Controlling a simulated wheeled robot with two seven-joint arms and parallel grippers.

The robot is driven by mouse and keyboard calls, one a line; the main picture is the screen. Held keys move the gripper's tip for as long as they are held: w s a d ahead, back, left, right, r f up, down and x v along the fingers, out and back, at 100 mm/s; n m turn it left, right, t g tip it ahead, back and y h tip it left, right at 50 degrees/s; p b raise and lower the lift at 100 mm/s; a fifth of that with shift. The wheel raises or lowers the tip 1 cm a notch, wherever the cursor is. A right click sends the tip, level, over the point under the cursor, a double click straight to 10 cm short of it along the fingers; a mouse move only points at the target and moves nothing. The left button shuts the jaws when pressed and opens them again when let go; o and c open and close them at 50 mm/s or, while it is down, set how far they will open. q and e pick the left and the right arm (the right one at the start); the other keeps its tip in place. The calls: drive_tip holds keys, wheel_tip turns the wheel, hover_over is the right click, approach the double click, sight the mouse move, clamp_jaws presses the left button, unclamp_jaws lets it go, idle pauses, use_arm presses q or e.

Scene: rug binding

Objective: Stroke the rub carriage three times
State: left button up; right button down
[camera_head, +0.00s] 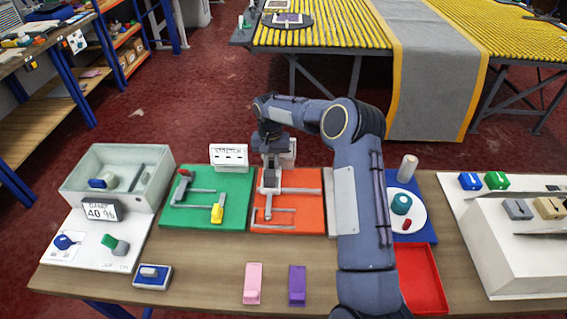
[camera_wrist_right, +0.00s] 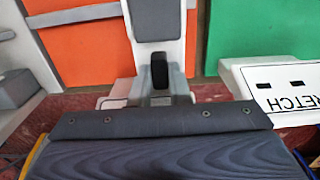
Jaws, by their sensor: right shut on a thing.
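The orange board (camera_head: 309,216) lies on the table with grey rails (camera_head: 300,190) on it. My right gripper (camera_head: 269,186) is over the left part of this board, pointing down, and is shut on what I take to be the rub carriage. The gripper covers most of the carriage, so its shape is hard to tell. In the right wrist view the orange board (camera_wrist_right: 85,55) fills the upper left. A grey and white part with a dark pad (camera_wrist_right: 158,20) and a small black piece stand in front of it. My left gripper is not in view.
A white sign (camera_head: 229,155) stands behind. Pink (camera_head: 253,283) and purple (camera_head: 297,285) blocks lie in front. A red tray (camera_head: 421,278) is at right.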

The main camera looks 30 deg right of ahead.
drive_tip(key=shift+w+a+r, duration=0.15)
drive_tip(key=c, duration=1.4)
unclamp_jaws()
drive_tip(key=shift+w+a, duration=0.1)
drive_tip(key=shift+o, duration=0.2)
wheel_tip(320, 180, up, 8)
drive_tip(key=p, duration=0.4)
drive_tip(key=shift+p, duration=0.35)
drive_tip(key=shift+f, duration=0.2)
